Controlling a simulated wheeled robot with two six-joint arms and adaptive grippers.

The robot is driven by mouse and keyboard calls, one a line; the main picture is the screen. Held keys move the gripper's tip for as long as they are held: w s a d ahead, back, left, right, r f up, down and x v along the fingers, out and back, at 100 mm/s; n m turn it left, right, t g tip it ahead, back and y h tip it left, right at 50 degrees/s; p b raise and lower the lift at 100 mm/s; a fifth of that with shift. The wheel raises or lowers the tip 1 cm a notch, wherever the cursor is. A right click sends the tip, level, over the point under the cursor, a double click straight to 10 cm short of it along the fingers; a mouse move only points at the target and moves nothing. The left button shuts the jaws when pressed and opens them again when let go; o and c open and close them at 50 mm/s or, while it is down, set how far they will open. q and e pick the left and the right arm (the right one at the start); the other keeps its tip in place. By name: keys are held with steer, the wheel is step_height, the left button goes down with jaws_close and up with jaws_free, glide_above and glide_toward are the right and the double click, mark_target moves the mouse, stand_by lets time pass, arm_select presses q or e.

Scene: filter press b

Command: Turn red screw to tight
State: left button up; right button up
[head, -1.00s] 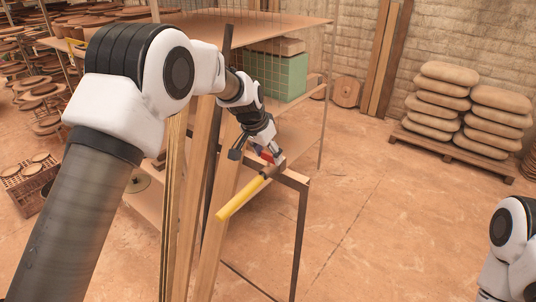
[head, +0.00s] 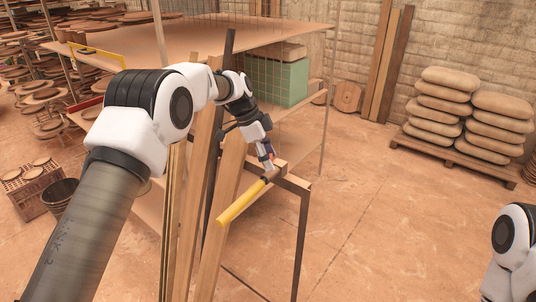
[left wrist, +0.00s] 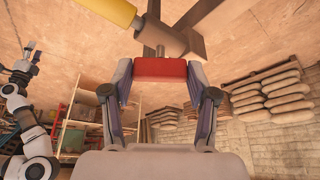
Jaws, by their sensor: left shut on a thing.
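The red screw (left wrist: 160,70) shows as a red block in the left wrist view, below a short metal stem on a grey fitting (left wrist: 168,42). My left gripper (left wrist: 161,73) has its two fingers on either side of the red screw and is shut on it. In the head view my left gripper (head: 268,160) is at the top corner of the press frame and mostly hides the screw. A yellow handle (head: 240,204) runs from the fitting toward the lower left. My right gripper (left wrist: 32,54) is small in the left wrist view; its fingers are unclear.
Wooden posts (head: 220,165) stand just left of my left gripper. A dark metal frame leg (head: 299,240) drops at the right. Behind are a shelf (head: 200,38) and a green block (head: 281,82). Stacked sacks (head: 450,105) lie far right, with open floor between.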

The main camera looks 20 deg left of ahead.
arm_select(q)
steer(key=m+g+p, duration=0.1)
steer(key=m+p, duration=0.2)
steer(key=m, duration=0.1)
steer(key=shift+w+g, duration=0.1)
steer(key=shift+g, duration=0.3)
steer(key=shift+m+g+p, duration=0.5)
steer(key=shift+m, duration=0.9)
steer(key=shift+f, duration=0.1)
steer(key=o, duration=1.2)
steer(key=shift+c, duration=0.2)
steer(key=shift+d, duration=0.1)
